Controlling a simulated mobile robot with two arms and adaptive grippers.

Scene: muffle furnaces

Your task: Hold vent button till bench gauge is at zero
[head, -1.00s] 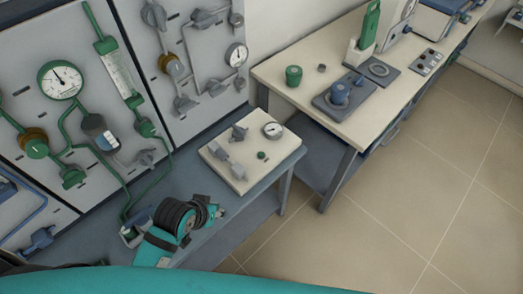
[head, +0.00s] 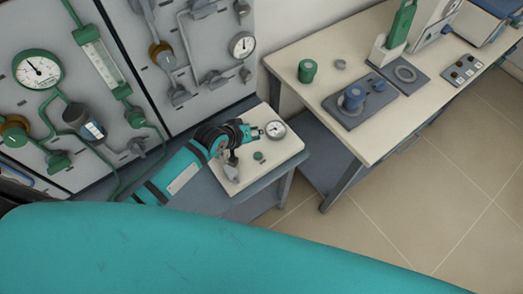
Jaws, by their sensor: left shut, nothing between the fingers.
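The bench gauge (head: 275,129), a small round white dial, sits on the right part of a cream board (head: 284,151) on the blue-grey bench. Its needle is too small to read. A small green button (head: 258,156), seemingly the vent button, is on the same board in front of the gauge. My left gripper (head: 258,133) is shut and empty over the back of the board, just left of the gauge and behind the button. It appears apart from the button. The gripper and wrist hide some of the board's grey fittings (head: 232,172). My right gripper is not in view.
A panel with a large gauge (head: 38,70), green pipes and valves stands behind at left. At right, a cream table (head: 350,135) holds a green jar (head: 307,70) and a dark plate with a blue knob (head: 353,97). Open floor lies at lower right.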

